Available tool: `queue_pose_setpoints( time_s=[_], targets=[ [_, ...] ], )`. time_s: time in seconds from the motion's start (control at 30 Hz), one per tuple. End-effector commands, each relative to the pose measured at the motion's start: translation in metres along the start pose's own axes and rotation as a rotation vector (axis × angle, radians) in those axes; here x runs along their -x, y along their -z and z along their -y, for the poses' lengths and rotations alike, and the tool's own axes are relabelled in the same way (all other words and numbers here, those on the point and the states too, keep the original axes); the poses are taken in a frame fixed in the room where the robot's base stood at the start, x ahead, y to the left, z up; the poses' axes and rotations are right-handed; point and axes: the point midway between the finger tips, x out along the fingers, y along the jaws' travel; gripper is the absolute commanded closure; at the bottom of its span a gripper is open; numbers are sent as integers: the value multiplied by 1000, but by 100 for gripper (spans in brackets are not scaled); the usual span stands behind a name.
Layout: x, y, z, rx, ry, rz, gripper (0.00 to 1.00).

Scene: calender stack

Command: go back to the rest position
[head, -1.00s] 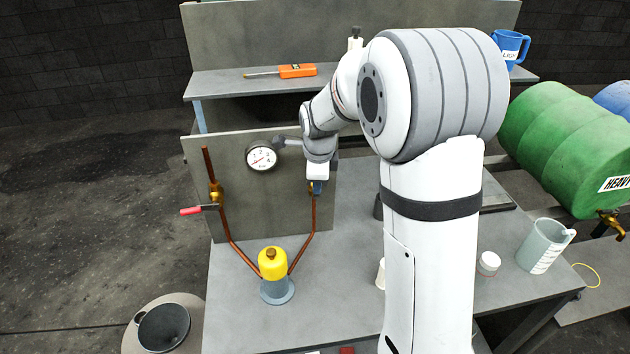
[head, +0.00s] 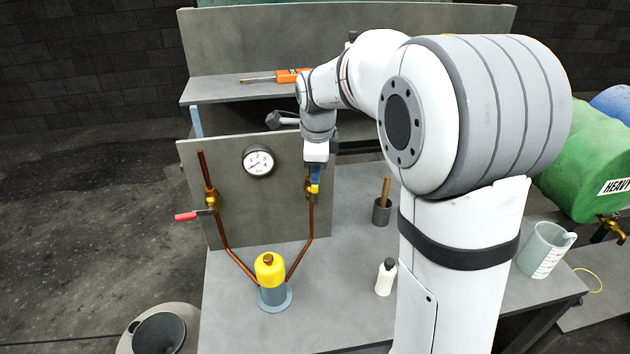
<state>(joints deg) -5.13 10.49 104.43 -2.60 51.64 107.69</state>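My gripper (head: 315,180) hangs pointing down in front of the grey upright panel (head: 265,215), close to the right-hand brass valve (head: 308,190) on the copper pipe. Something yellow and blue shows at its fingertips, and I cannot tell whether this is part of the gripper, the valve's handle or a held thing. Whether the fingers are open or shut is too small to make out. My arm reaches from the right across the upper middle of the view and hides part of the bench behind it.
A pressure gauge (head: 258,162) and a red-handled valve (head: 187,216) are on the panel's left. A yellow-topped cylinder (head: 269,270) stands below. An orange tool (head: 290,76) lies on the shelf.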

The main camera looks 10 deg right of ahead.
Motion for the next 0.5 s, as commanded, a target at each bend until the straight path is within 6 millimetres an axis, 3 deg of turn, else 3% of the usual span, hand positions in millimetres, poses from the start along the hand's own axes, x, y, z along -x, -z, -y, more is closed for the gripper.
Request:
queue_pose_setpoints(
  time_s=[0.5],
  targets=[
    [10, 2, -5, 31, 1, 1, 63]
  ],
)
